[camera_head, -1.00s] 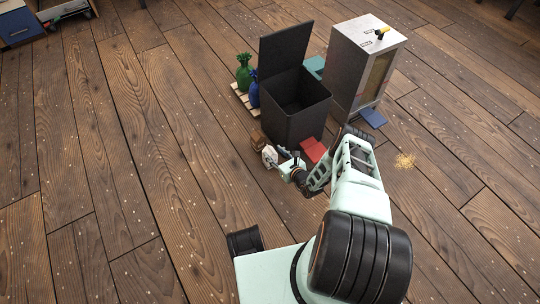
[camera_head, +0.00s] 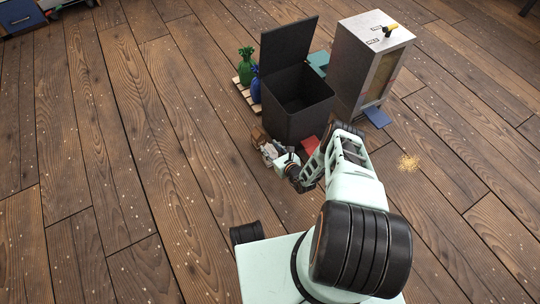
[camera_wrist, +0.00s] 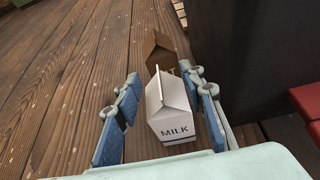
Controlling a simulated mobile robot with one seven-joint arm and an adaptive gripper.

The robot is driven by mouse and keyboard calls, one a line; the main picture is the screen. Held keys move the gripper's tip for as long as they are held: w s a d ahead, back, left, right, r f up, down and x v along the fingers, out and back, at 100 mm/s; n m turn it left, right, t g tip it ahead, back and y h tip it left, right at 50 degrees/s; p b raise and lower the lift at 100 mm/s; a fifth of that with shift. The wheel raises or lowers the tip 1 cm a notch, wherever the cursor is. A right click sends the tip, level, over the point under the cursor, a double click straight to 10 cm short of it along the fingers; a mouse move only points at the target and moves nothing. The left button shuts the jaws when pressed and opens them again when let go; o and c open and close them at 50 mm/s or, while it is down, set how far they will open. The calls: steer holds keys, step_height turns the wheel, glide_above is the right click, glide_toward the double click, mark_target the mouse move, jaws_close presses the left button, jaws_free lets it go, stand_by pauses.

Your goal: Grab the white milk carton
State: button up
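The white milk carton (camera_wrist: 170,106), marked MILK, stands on the wooden floor and lies between the two fingers of my gripper (camera_wrist: 162,112) in the wrist view. The fingers are spread, with a clear gap on the left side of the carton; the right finger is close beside it, and I cannot tell if it touches. In the head view my gripper (camera_head: 272,153) is low by the floor in front of the black bin, and it mostly hides the carton.
A brown carton (camera_wrist: 160,50) stands just behind the white one. The open black bin (camera_head: 296,118) rises close on the right in the wrist view, with red objects (camera_wrist: 309,101) beyond. A metal cabinet (camera_head: 368,75) stands behind. Floor to the left is clear.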

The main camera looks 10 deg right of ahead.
jaws_close()
steer(key=shift+s+f, duration=0.1)
stand_by(0.4)
